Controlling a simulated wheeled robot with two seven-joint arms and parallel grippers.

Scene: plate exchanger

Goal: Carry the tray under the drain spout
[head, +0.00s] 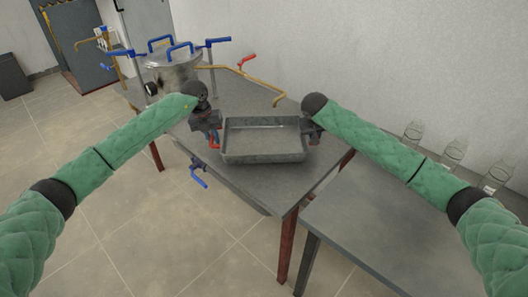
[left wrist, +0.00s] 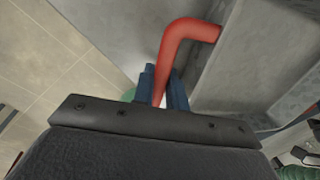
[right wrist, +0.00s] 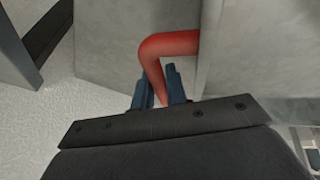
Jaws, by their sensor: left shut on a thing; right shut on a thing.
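The grey metal tray (head: 264,156) is held level between my two grippers over the grey table. From the head view I cannot tell whether its bottom touches the tabletop. My left gripper (head: 214,140) is shut on the tray's red left handle, which also shows in the left wrist view (left wrist: 172,60). My right gripper (head: 314,132) is shut on the red right handle, clear in the right wrist view (right wrist: 155,62). A brass spout pipe (head: 270,92) with a red lever (head: 247,60) curves down behind the tray. The inside of the tray looks empty.
A steel vessel (head: 172,72) with blue handles stands at the table's back left. A blue valve handle (head: 199,175) hangs at the table's left edge. A second grey table (head: 380,230) at right holds several glass bottles (head: 453,152) near the wall.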

